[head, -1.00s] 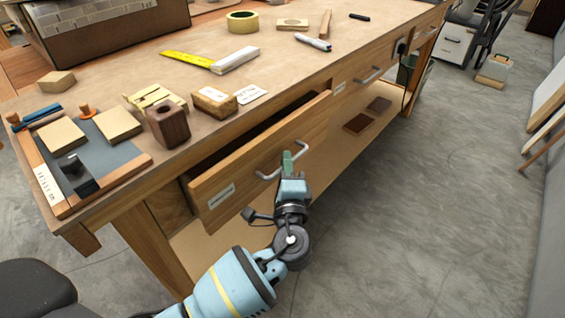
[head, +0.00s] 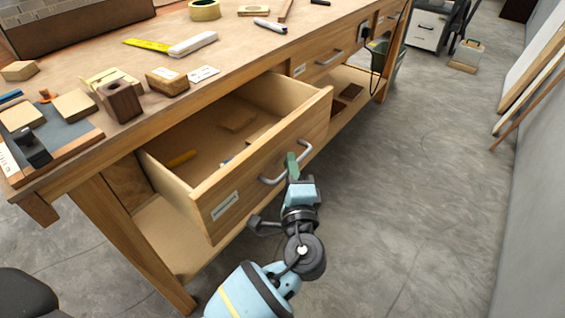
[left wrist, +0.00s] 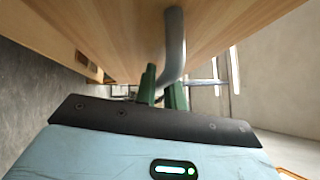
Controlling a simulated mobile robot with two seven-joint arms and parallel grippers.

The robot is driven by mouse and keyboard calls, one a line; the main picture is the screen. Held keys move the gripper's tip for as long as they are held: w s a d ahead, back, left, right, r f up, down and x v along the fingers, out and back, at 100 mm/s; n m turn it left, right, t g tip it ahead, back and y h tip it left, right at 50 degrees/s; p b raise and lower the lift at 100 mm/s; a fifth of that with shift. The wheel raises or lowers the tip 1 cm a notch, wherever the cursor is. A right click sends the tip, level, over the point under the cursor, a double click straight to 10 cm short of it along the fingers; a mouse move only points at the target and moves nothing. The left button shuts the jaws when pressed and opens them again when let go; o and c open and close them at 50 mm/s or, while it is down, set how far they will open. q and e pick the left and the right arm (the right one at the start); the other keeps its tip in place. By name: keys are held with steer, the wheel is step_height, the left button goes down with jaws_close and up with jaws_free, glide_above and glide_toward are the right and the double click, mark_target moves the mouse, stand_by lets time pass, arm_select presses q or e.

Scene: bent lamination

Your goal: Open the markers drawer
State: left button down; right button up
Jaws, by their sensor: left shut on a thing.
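The drawer (head: 262,178) in the bench's near-left front stands well open, with its inside showing. The grey bar handle (head: 270,180) is on the drawer's front face. My left gripper (head: 292,163) is shut on this handle near its right part. In the left wrist view the green fingers (left wrist: 160,88) are on either side of the handle (left wrist: 174,45). My right gripper is not in view.
The workbench (head: 130,55) top holds wooden blocks, a tape roll (head: 205,10), a yellow ruler (head: 147,43) and a marker (head: 270,25). Another drawer with a handle (head: 328,58) is shut farther right. A lower shelf (head: 170,238) lies below.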

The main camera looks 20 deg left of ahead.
arm_select(q)
steer(key=shift+s+d, duration=0.3)
steer(key=shift+d, duration=0.55)
steer(key=c, duration=1.5)
jaws_free()
steer(key=shift+v, duration=3.95)
